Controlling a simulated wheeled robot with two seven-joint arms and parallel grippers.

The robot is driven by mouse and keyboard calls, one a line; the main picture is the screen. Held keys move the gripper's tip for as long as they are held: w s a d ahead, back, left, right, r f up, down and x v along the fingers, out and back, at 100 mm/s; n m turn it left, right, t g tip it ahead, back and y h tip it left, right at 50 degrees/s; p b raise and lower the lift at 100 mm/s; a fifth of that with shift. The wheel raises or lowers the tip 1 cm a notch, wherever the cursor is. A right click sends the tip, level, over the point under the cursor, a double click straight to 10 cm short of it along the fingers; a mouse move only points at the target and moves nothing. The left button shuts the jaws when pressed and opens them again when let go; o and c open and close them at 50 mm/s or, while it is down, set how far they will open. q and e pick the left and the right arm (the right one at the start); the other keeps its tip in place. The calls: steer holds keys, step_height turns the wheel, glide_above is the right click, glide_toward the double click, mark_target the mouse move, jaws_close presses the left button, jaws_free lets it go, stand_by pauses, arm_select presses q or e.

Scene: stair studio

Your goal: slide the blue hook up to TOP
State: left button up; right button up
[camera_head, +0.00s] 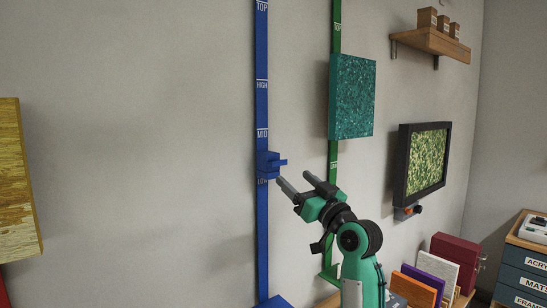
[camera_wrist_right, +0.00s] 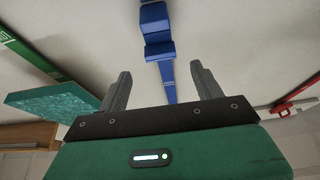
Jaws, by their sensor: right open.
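The blue hook (camera_head: 268,165) sits on a vertical blue rail (camera_head: 262,105) on the wall, between the MID and LOW marks. The TOP mark (camera_head: 262,6) is at the upper edge of the head view. My right gripper (camera_head: 292,182) is open and empty, just right of the hook and a little lower, apart from it. In the right wrist view the two fingers of my right gripper (camera_wrist_right: 160,80) are spread, with the blue hook (camera_wrist_right: 157,30) beyond them, roughly in line with the gap. My left gripper is in neither view.
A green rail (camera_head: 336,40) with a teal speckled panel (camera_head: 352,97) on it stands right of the blue rail. Coloured panels (camera_head: 430,270) stand low right.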

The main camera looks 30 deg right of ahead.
mark_target(280, 164)
steer(key=p+x, duration=0.3)
steer(key=x, duration=0.6)
steer(key=shift+w+r, duration=0.1)
steer(key=shift+w, duration=0.3)
steer(key=shift+w+r, duration=0.1)
steer(key=shift+w, duration=0.35)
